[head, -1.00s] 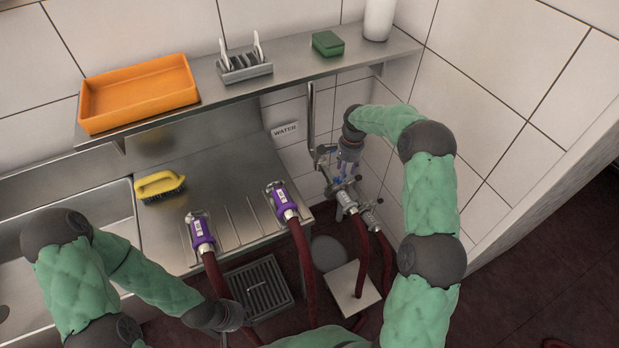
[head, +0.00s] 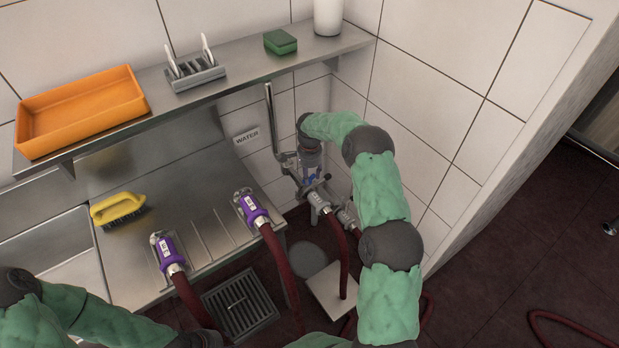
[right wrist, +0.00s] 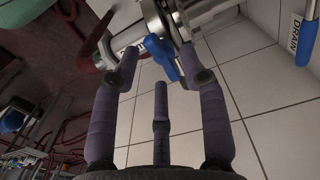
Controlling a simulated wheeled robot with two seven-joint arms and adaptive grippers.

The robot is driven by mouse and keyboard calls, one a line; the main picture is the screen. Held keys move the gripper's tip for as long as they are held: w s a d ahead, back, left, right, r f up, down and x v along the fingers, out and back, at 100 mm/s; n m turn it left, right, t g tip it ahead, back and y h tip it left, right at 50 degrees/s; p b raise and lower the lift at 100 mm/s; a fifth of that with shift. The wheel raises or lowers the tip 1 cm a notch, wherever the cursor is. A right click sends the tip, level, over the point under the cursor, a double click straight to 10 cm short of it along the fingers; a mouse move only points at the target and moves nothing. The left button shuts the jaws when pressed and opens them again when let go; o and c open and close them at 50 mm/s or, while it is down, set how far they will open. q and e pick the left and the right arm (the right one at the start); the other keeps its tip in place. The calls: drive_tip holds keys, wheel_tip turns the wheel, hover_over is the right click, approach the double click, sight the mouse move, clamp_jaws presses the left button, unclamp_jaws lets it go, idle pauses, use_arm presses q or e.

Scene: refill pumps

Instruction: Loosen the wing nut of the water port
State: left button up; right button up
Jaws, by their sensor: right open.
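The water port (head: 318,197) is a metal coupling with a dark red hose, below the WATER sign (head: 247,137) in the head view. My right gripper (head: 312,176) reaches down over it. In the right wrist view, the blue wing nut (right wrist: 158,52) sits on the metal fitting (right wrist: 128,38). My right gripper (right wrist: 158,68) is open there, with two purple fingers on either side of the nut and a third below. I cannot tell whether a finger touches it. The right finger hides part of the blue area. My left arm is at lower left, its fingers out of frame.
A second hose coupling (head: 347,214) is close beside the water port. Another blue handle (right wrist: 304,42) is near the DRAIN label (right wrist: 295,30). The tiled wall and shelf edge (head: 225,87) are close. Two purple hose ends (head: 252,208) (head: 166,252) rest on the drainboard.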

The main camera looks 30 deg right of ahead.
drive_tip(key=shift+f, duration=0.4)
clamp_jaws()
